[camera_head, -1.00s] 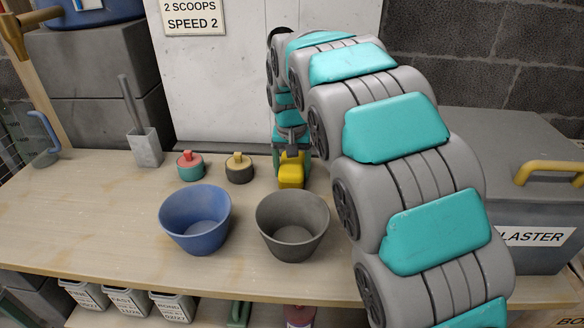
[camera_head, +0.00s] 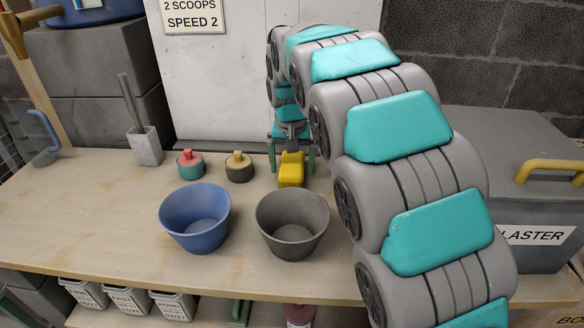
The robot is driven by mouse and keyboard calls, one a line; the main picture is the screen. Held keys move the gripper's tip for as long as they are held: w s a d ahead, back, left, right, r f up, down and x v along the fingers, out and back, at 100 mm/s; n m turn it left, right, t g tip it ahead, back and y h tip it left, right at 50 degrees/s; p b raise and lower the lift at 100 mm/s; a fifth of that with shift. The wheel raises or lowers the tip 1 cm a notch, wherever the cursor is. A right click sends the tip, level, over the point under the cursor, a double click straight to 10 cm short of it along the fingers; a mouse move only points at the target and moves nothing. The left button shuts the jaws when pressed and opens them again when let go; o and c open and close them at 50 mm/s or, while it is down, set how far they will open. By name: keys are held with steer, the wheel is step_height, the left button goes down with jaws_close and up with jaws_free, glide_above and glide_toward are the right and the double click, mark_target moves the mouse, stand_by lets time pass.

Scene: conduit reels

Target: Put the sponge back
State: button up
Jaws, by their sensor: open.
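A yellow block (camera_head: 291,172), which looks like the sponge, sits on the bench behind the dark grey bucket. My gripper (camera_head: 292,163) points down over it from behind. Its green fingers are open, one on each side of the block, with a visible gap at least on the left. The upper part of the block is partly hidden under the gripper's body.
A blue bucket (camera_head: 194,219) and a dark grey bucket (camera_head: 292,226) stand near the front edge. Two small lidded pots, one red-topped (camera_head: 190,165) and one yellow-topped (camera_head: 239,168), stand left of the block. A grey holder (camera_head: 146,147) is farther left. The left bench top is clear.

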mark_target(292, 168)
step_height(292, 168, up, 11)
steer(key=s, duration=0.1)
steer(key=shift+s+b, duration=0.3)
